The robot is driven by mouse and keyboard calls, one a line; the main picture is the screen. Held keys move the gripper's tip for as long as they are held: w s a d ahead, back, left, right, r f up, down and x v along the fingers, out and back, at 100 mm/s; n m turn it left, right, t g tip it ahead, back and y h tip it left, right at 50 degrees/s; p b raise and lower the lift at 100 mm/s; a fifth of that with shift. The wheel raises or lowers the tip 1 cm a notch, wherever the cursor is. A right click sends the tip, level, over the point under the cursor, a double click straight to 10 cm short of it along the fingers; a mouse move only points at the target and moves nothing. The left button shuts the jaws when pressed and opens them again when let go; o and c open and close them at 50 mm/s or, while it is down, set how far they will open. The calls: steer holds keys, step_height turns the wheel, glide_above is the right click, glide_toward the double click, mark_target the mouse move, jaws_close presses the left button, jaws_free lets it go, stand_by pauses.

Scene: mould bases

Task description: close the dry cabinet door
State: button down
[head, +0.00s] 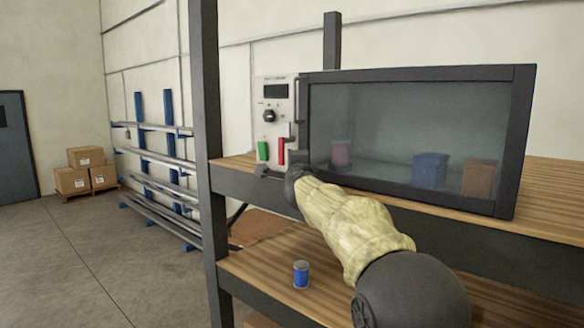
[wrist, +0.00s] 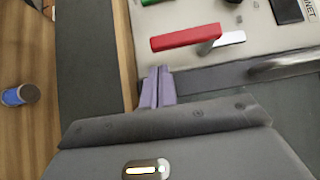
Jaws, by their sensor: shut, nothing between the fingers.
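The dry cabinet (head: 277,118) stands on a wooden shelf, with a pale control panel at its left. Its door (head: 420,72) has a dark frame and a large clear pane. A jar, a blue container and a brown box show behind the pane. My gripper (head: 266,171) is low at the door's left end, below the panel. In the wrist view its purple fingers (wrist: 157,88) are together and empty, close to the panel's lower edge. Whether they touch the cabinet is unclear.
A red lever (wrist: 185,38) and a green part (head: 263,150) are on the panel close to my fingers. A dark rack post (head: 205,120) rises at left. A blue can (head: 301,274) stands on the lower shelf. The floor at left is open.

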steer(key=s+a+b, duration=0.1)
steer(key=s+a, duration=0.8)
steer(key=s, duration=0.2)
steer(key=s+d+f+n+g+y+b, duration=0.1)
steer(key=s+d+f+n+g, duration=0.2)
steer(key=f, duration=0.6)
steer(key=s+d+f+n+g+b, duration=0.25)
steer(key=f+n, duration=0.25)
steer(key=f, duration=0.5)
steer(key=s+d+f+n+g+y, duration=0.15)
steer(key=d+f+n, duration=0.25)
steer(key=f, duration=0.5)
steer(key=s+d+f+n+g+h+b, duration=0.1)
steer(key=s+d+f+g, duration=0.3)
steer(key=s+f, duration=0.6)
steer(key=s+d+f+n+g+h+b, duration=0.1)
steer(key=s+d+f+n+g, duration=0.3)
steer(key=s+f, duration=0.5)
steer(key=s+d+h, duration=0.1)
steer(key=s+d, duration=0.1)
steer(key=s, duration=0.2)
steer(key=shift+d+f+n+b, duration=0.3)
steer(key=shift+d+f, duration=0.05)
steer(key=shift+f, duration=0.05)
